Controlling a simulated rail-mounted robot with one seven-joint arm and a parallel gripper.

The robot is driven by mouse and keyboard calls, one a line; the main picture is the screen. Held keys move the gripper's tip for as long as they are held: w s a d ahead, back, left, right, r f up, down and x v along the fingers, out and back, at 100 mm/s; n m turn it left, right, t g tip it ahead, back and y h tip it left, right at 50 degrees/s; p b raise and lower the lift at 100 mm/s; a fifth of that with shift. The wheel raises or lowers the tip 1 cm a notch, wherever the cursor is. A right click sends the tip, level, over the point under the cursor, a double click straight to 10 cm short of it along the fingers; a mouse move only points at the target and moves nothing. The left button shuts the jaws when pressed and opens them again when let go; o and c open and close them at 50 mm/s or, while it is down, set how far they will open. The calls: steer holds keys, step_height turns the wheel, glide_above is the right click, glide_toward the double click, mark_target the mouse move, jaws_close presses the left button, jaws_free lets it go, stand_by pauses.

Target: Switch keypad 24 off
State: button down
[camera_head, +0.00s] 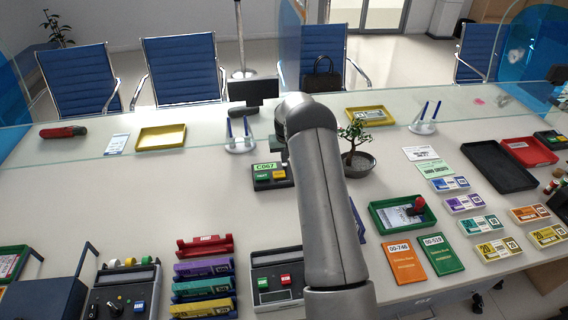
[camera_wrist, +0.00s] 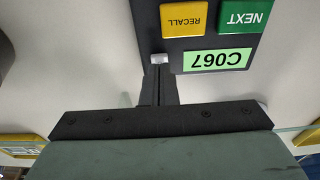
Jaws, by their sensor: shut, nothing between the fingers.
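A dark keypad with a yellow RECALL button, a green NEXT button and a green label reading C067 shows upside down at the top of the wrist view (camera_wrist: 224,40). In the head view it sits on the counter left of my arm (camera_head: 272,186). No number 24 is readable on it. My gripper (camera_wrist: 159,70) is shut and empty, its fingertips at the keypad's label-side edge. A small pale piece sits at the tips; I cannot tell whether it is a switch or whether the fingers touch it.
Another keypad with coloured buttons (camera_head: 551,137) stands at the far right. A potted plant (camera_head: 355,150) is close right of my arm. A terminal with red and green buttons (camera_head: 277,296) lies nearer. A pen stand (camera_head: 240,145) and small monitor (camera_head: 254,92) are behind.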

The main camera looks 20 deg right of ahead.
steer(key=shift+f+b, duration=0.45)
steer(key=shift+f, duration=0.15)
steer(key=shift+r, duration=0.1)
steer(key=shift+r+p, duration=1.05)
steer(key=shift+r, duration=2.35)
steer(key=s+a+r+n, duration=0.1)
steer(key=s+a+r, duration=1.1)
steer(key=s+r, duration=0.45)
steer(key=s+a+n, duration=0.1)
steer(key=s+a, duration=0.3)
steer(key=s, duration=1)
steer(key=s+a+n, duration=0.1)
steer(key=s+a, duration=0.3)
steer(key=s, duration=1)
steer(key=shift+a+r+g, duration=0.15)
steer(key=shift+r+g, duration=0.15)
steer(key=shift+g, duration=0.1)
